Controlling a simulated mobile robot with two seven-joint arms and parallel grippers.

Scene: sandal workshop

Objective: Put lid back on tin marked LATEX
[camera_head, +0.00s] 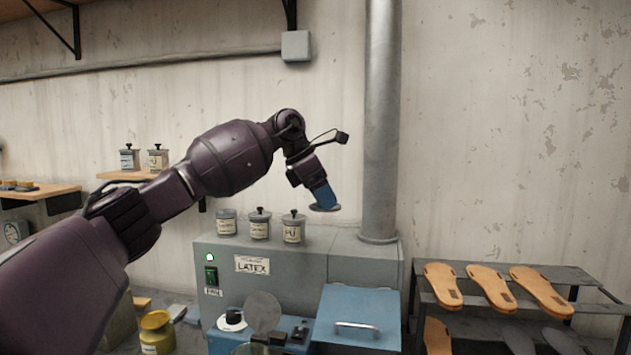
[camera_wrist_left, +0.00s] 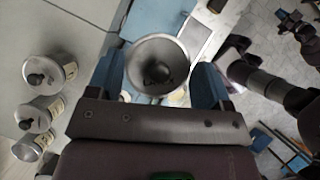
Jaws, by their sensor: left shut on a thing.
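My left gripper (camera_head: 324,196) is shut on a round grey lid (camera_head: 325,208), held in the air above the machine top and right of the tins. In the left wrist view the lid (camera_wrist_left: 143,50), with a dark centre, lies between my blue fingertips (camera_wrist_left: 158,80). A tin without a visible knob (camera_head: 226,226) stands leftmost in a row of three. The middle tin (camera_head: 259,228) and the right tin (camera_head: 293,232) have black-knobbed lids. The right tin's label seems to read PU; the other labels are too small to read. What seems my right gripper (camera_wrist_left: 292,22) is small and unclear.
The tins stand on a grey-green machine (camera_head: 310,256) with a LATEX plate (camera_head: 252,265). A vertical pipe (camera_head: 380,120) rises just right of my gripper. A blue hinged cover (camera_head: 355,312) is in front. A rack (camera_head: 590,274) with sandal soles stands right. Another shelf (camera_head: 127,175) holds two tins.

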